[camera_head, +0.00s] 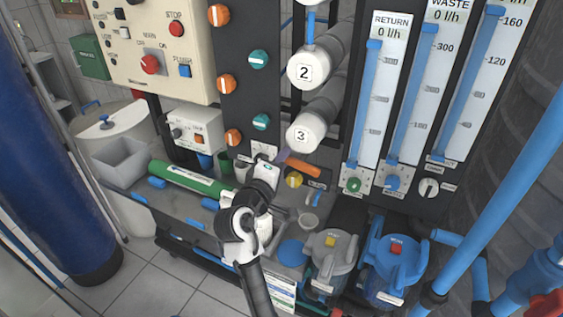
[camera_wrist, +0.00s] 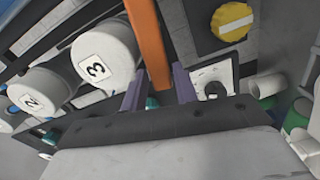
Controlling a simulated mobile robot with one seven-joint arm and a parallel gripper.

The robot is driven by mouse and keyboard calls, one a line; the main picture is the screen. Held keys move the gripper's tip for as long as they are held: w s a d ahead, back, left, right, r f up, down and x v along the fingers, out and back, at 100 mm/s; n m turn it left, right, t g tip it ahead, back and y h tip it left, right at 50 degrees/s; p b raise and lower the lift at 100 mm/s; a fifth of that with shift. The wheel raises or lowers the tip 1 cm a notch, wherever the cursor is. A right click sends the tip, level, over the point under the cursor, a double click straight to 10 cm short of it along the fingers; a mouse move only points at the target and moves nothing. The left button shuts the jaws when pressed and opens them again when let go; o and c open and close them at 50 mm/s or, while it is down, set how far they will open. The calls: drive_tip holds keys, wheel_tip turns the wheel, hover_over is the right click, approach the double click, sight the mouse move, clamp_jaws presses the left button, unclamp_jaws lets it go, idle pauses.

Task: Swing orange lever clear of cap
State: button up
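The orange lever (camera_head: 305,168) is a flat bar below white cap 3 (camera_head: 306,133), slanting down to the right in the head view. In the wrist view the lever (camera_wrist: 150,40) runs from the top edge down between my two purple fingers. My gripper (camera_head: 282,157) is at the lever's left end. In the wrist view my gripper (camera_wrist: 158,74) has its fingers apart, one on each side of the lever; whether either touches it I cannot tell. Cap 3 (camera_wrist: 103,62) is left of the lever there, and a round yellow cap (camera_wrist: 232,20) is right of it.
White cap 2 (camera_head: 305,71) is above cap 3. Flow meters (camera_head: 375,110) stand to the right. Filter housings (camera_head: 333,250) stand at the lower right.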

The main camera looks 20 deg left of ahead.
drive_tip(key=shift+o, duration=1.3)
drive_tip(key=s+f+n+b, duration=0.1)
drive_tip(key=s+n+b, duration=0.2)
drive_tip(key=s, duration=1.1)
drive_tip(key=s+a+r+t+y, duration=0.2)
drive_tip(key=s+a+r+y, duration=0.1)
drive_tip(key=a+r+y, duration=0.75)
drive_tip(key=s+a+r+n+g+y, duration=0.1)
drive_tip(key=s+r+g+y, duration=0.3)
drive_tip(key=s+r+y, duration=0.5)
drive_tip(key=shift+s+a+r+n+y, duration=0.3)
drive_tip(key=shift+r+n+y, duration=0.3)
drive_tip(key=shift+r+y, duration=1.15)
drive_tip(key=shift+f, duration=0.1)
